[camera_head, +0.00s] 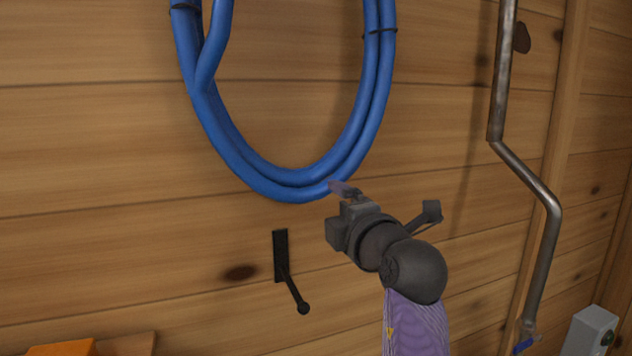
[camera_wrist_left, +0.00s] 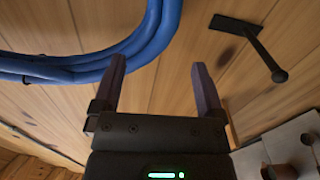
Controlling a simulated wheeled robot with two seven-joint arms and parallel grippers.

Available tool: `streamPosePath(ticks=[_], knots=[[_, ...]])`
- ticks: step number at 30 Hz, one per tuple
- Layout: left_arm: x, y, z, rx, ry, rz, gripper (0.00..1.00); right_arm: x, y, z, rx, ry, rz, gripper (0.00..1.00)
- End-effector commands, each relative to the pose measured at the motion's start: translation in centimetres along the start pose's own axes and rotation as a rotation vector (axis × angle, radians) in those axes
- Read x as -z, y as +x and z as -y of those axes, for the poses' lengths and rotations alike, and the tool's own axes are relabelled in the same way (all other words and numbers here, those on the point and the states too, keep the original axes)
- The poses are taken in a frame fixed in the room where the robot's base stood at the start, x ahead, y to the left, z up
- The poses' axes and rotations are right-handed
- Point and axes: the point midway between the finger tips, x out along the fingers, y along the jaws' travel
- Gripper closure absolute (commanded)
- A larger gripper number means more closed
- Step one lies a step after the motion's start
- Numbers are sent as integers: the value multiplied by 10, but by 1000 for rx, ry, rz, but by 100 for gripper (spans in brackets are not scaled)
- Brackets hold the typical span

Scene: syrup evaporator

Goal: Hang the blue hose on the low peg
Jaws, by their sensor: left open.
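The blue hose (camera_head: 270,178) is a coil with dark ties, hanging against the plank wall. Its top is cut off in the head view, so what holds it is hidden. My left gripper (camera_head: 344,190) is at the bottom right of the coil, open and empty. In the left wrist view the hose (camera_wrist_left: 75,66) passes close by one finger of the left gripper (camera_wrist_left: 158,70); I cannot tell whether they touch. The low peg (camera_head: 292,286), black with a ball end, sticks out from a plate below the coil; it also shows in the left wrist view (camera_wrist_left: 262,50). My right gripper is not in view.
A bent metal pipe (camera_head: 549,220) runs down the wall at the right. A grey box (camera_head: 588,332) is at the lower right. An orange object (camera_head: 62,349) shows at the lower left. The wall around the low peg is clear.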

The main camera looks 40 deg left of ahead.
Motion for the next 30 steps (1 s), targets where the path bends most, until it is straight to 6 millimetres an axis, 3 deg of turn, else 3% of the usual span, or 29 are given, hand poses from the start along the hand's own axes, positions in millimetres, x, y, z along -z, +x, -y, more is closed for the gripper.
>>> streamPosePath(ticks=[1,9,12,16,21,30], knots=[[1,11,-6,1,3,-4,9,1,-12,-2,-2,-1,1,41],[2,68,-5,1,2,-4,9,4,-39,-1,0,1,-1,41],[2,88,4,-1,-3,-3,9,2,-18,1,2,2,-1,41],[2,110,3,-1,-2,-3,9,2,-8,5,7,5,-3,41],[1,126,2,0,-1,-1,9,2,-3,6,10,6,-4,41],[1,129,0,0,-1,-1,9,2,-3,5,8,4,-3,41]])
